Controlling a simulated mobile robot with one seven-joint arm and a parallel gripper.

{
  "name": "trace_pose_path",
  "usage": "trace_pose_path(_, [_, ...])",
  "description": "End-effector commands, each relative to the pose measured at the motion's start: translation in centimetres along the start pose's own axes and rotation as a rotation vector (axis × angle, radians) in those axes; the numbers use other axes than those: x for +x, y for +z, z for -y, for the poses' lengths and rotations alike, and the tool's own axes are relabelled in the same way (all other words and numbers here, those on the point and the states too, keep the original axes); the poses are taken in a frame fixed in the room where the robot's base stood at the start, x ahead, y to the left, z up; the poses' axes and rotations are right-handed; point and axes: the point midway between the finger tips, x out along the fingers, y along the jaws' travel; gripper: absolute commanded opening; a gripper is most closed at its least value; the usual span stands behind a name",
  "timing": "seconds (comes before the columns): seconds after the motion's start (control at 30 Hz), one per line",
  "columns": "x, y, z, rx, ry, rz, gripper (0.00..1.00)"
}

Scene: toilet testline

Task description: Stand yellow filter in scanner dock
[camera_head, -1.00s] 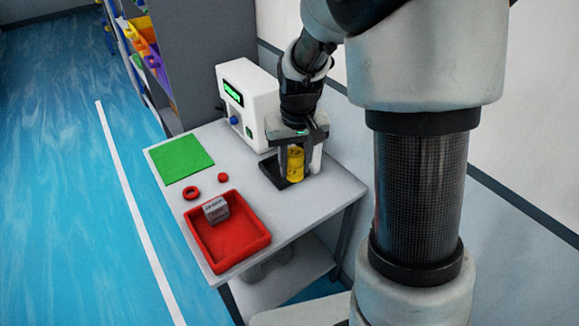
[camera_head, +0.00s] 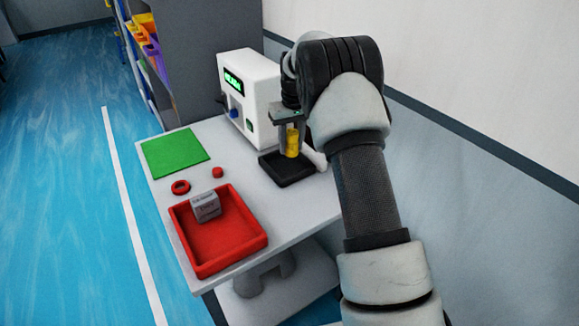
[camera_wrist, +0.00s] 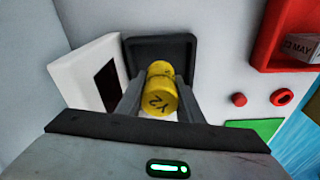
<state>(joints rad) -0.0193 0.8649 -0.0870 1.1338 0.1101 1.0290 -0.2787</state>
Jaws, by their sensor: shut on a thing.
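The yellow filter (camera_head: 292,142) is a small cylinder, held roughly upright. It also shows in the wrist view (camera_wrist: 160,92), with "Y2" on the end toward the camera. My gripper (camera_head: 290,128) is shut on it from above, a finger on each side in the wrist view (camera_wrist: 160,100). The black square dock (camera_head: 287,171) lies below the filter, in front of the white scanner. In the wrist view the dock (camera_wrist: 160,46) shows beyond the filter. The filter's lower end is at the dock's far part in the head view; I cannot tell whether they touch.
The white scanner (camera_head: 250,90) with a green display stands behind the dock. A white piece (camera_wrist: 88,72) with a dark opening is close beside the dock. A red tray (camera_head: 215,262) with a grey box (camera_head: 206,207), red ring (camera_head: 181,187), red knob (camera_head: 217,172) and green mat (camera_head: 175,152) are leftward.

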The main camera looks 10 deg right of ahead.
Motion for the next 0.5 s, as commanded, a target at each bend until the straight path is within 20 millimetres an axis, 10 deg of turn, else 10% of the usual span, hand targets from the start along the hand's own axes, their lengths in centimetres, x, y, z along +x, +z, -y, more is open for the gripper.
trace_pose_path(0.5, [7.0, 0.9, 0.0, 0.000, 0.000, 0.002, 0.10])
